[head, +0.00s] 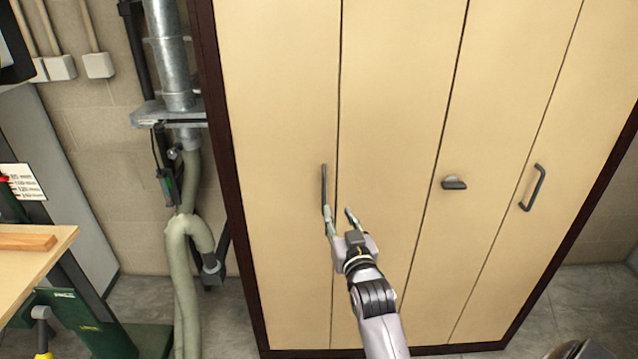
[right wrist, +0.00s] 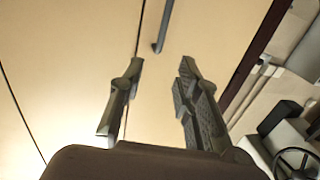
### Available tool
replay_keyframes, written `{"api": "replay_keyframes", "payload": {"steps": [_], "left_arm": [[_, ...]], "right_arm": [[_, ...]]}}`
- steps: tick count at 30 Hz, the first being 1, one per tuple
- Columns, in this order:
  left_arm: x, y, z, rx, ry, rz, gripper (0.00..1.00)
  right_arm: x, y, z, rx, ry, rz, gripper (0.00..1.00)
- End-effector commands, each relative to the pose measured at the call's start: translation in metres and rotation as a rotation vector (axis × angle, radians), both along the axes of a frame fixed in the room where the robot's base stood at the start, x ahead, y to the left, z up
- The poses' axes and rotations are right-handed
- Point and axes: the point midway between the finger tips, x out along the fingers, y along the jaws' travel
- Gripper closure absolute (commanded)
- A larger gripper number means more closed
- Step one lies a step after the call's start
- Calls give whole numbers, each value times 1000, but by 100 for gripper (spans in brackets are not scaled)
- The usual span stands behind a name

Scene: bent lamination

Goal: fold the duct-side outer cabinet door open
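The duct-side outer door (head: 275,110) is the leftmost tan panel of the cabinet, beside the metal duct, and looks closed. Its dark vertical bar handle (head: 324,188) is near the panel's right seam; the handle's end also shows in the right wrist view (right wrist: 164,28). My right gripper (head: 341,215) is open and empty at the handle's lower end, with the left finger close to it. In the right wrist view the handle end lies beyond and between the spread fingertips (right wrist: 160,66); contact cannot be told. My left gripper is not in view.
A second bar handle (head: 533,188) is on the rightmost panel and a small dark latch (head: 454,184) on the panel beside it. The metal duct (head: 172,60) and a pale hose (head: 180,260) stand left of the cabinet. A workbench (head: 38,262) is at far left.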

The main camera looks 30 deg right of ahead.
Motion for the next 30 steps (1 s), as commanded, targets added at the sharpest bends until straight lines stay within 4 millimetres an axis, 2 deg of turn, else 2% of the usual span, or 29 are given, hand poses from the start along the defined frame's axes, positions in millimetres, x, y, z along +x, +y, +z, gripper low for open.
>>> {"api": "replay_keyframes", "payload": {"steps": [6, 18, 24, 30], "left_arm": [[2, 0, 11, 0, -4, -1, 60], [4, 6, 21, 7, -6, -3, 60], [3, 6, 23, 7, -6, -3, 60], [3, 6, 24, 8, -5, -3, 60]], "right_arm": [[45, -16, 3, 1, -1, 1, 69], [113, -42, 2, 1, 0, 0, 69], [132, -48, 0, 1, 1, 1, 69], [138, -51, 0, 1, -1, 1, 69]]}}
